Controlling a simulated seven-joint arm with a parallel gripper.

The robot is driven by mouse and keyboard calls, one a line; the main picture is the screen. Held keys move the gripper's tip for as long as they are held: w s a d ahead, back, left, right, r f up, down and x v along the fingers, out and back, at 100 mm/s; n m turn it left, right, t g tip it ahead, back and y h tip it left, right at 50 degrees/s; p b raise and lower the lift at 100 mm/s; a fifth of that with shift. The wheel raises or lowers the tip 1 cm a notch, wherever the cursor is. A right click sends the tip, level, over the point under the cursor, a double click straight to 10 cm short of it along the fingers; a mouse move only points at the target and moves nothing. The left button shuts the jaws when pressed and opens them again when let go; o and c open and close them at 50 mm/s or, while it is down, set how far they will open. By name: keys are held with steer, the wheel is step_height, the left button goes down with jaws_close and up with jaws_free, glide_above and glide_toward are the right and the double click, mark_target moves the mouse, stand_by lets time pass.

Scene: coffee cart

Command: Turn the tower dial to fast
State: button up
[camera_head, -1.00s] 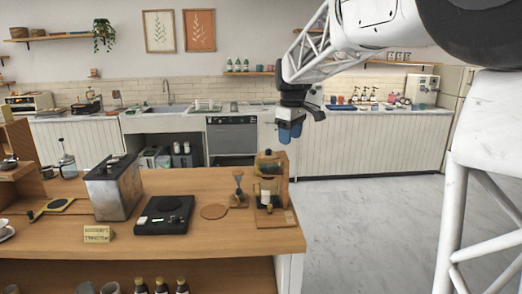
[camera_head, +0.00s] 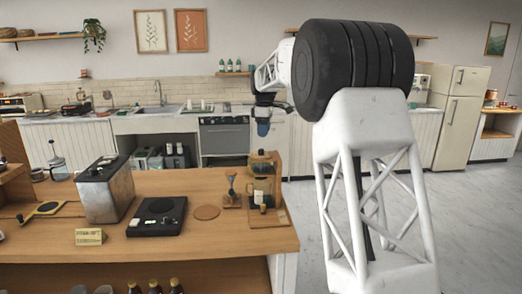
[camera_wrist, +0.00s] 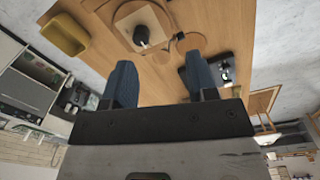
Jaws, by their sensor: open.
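The wooden drip tower (camera_head: 280,213) with a glass vessel stands upright at the right end of the wooden counter in the head view. I cannot make out its dial or the setting there. My gripper (camera_head: 263,128) shows blue fingers above and beyond the tower, apart from it. In the wrist view my gripper (camera_wrist: 160,85) has its two blue fingers spread, with nothing between them. Past the fingers, a pale wooden square (camera_wrist: 125,22) carries a dark round piece (camera_wrist: 141,35); I cannot tell whether this is the tower.
A black flat device (camera_head: 157,216), a metal box (camera_head: 105,190), a round coaster (camera_head: 207,212) and a small sign (camera_head: 89,237) are on the counter. A wooden dripper stand (camera_head: 231,192) is left of the tower. A yellow tray (camera_wrist: 66,35) shows in the wrist view. Floor is clear on the right.

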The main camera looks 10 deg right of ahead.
mark_target(261, 149)
steer(key=shift+n, duration=0.5)
steer(key=shift+w+a+f, duration=0.1)
steer(key=shift+w+f, duration=0.2)
steer(key=shift+w, duration=0.35)
steer(key=shift+w+a+f, duration=0.15)
steer(key=shift+w+f, duration=0.15)
steer(key=shift+w, duration=0.3)
steer(key=shift+w+a+f, duration=0.1)
steer(key=shift+w+f, duration=0.2)
steer(key=shift+w, duration=0.35)
steer(key=shift+f, duration=0.1)
steer(key=shift+f, duration=3.8)
steer(key=c, duration=0.9)
